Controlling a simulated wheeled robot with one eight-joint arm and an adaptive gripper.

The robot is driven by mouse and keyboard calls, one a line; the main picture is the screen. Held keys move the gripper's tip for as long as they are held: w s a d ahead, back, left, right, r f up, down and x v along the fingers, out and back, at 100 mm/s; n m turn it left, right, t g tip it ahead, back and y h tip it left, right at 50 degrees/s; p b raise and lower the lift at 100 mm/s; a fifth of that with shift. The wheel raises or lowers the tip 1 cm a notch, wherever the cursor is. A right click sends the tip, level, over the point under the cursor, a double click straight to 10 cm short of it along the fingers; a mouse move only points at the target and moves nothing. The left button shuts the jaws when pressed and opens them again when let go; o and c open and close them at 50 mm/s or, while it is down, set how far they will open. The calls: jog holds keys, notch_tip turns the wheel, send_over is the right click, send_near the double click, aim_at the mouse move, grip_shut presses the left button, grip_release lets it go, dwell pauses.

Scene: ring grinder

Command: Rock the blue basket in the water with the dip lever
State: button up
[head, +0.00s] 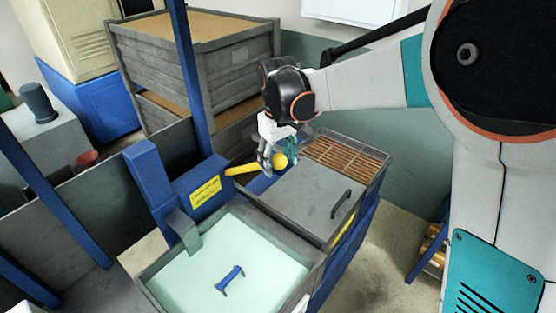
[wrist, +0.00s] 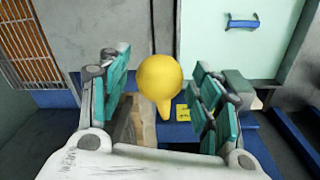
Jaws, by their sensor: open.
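The dip lever (head: 242,169) is a yellow rod with a round yellow knob, sticking out to the right from a blue housing (head: 199,191) with a yellow label. My gripper (head: 276,157) is at the knob end. In the wrist view the knob (wrist: 160,80) sits between the two teal fingers of my gripper (wrist: 163,98), with a visible gap on both sides. The gripper is open. A blue handle-like piece (head: 230,280) shows in the pale green water of the tank (head: 318,258), also in the wrist view (wrist: 242,23). No other part of the basket can be made out.
A grey lid with a dark handle (head: 341,204) covers the section beside the tank. A brown slatted grate (head: 346,158) lies behind it. A blue post (head: 192,80) and stacked grey crates (head: 195,50) stand behind the lever. Floor shows at the right.

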notch_tip(320, 180, up, 12)
jog(key=shift+s+f, duration=0.2)
dwell(0.4)
